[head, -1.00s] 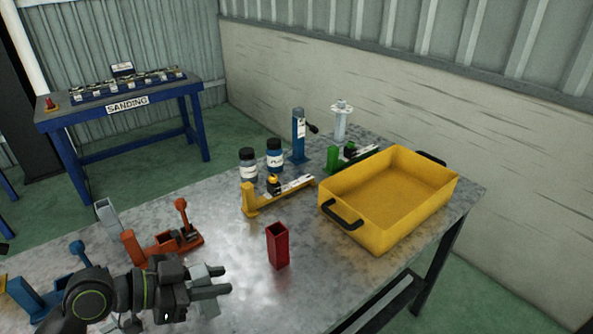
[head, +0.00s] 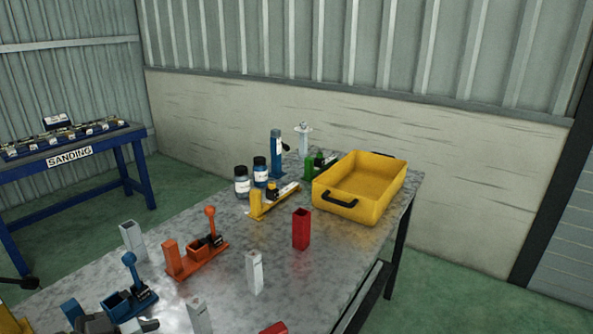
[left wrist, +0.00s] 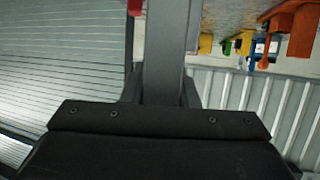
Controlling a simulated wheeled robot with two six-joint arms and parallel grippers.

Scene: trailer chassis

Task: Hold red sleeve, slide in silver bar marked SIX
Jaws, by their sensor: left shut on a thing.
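A red upright square sleeve (head: 301,229) stands on the metal table in front of the yellow bin. Another red piece (head: 273,328) is cut off at the bottom edge. My left gripper (head: 148,324) is partly cut off at the bottom left. It is shut on what looks like a grey bar, which fills the middle of the left wrist view (left wrist: 165,45). My right gripper is not in view.
An orange fixture (head: 197,258) and a blue fixture (head: 122,298), both with levers, stand on the left part of the table. A yellow fixture (head: 262,207), bottles (head: 241,183) and a yellow bin (head: 347,203) stand farther back. The table between sleeve and bin is mostly clear.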

